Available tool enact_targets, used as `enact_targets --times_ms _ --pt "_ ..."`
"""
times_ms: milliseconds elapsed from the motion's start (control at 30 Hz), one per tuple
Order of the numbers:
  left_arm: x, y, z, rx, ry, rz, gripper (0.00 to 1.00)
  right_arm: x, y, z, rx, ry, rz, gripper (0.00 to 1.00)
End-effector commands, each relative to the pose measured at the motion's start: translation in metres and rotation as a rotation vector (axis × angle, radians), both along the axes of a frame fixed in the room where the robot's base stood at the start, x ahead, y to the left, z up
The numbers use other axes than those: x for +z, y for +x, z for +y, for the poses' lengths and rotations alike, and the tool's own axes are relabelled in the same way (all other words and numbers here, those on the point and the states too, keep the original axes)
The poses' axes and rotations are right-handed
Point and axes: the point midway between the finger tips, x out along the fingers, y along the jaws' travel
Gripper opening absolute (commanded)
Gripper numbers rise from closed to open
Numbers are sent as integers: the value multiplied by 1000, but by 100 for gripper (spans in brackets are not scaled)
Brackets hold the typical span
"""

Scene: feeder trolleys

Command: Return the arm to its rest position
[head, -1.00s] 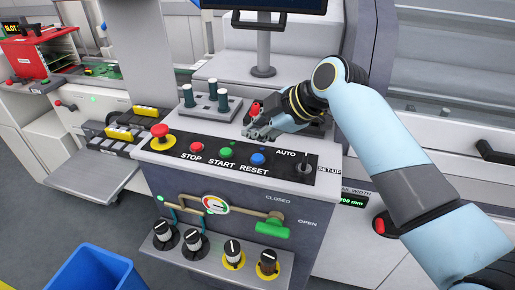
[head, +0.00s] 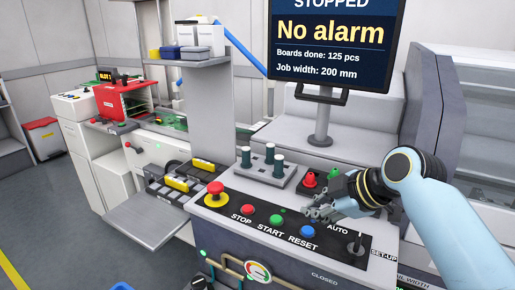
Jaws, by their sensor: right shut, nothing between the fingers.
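My right gripper (head: 318,212) is shut and empty at the end of my light blue right arm (head: 455,225). It is over the back right of the control panel (head: 230,202), behind the blue RESET button (head: 308,231) and in front of a red knob (head: 310,180). I cannot tell whether it touches anything. The red STOP button (head: 247,210), the green START button (head: 276,221) and the AUTO/SET-UP switch (head: 355,243) are uncovered. My left gripper is out of view.
A monitor (head: 330,45) reading "STOPPED" and "No alarm" stands behind the panel. A red emergency button (head: 215,193) is at the panel's left. A block with several dark green pegs (head: 270,160) stands behind the buttons. Floor (head: 80,215) is clear at the left.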

Motion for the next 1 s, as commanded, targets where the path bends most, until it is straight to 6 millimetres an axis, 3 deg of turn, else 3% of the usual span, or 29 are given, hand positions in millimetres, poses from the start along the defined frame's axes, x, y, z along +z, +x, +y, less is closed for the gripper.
enact_targets --times_ms 100,200,300,500,800,1000 --pt "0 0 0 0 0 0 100 -24 -63 -22 -190 21 152 0" --pt "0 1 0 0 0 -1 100 -34 -120 -44 -398 40 272 0" --pt "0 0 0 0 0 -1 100 -35 -163 -59 -577 56 349 0" --pt "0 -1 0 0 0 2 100 -27 -229 -83 -859 82 436 0" --pt "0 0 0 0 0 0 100 -3 -301 -107 -1191 122 484 0" --pt "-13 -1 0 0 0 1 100 -59 -290 -111 -1206 115 500 0"
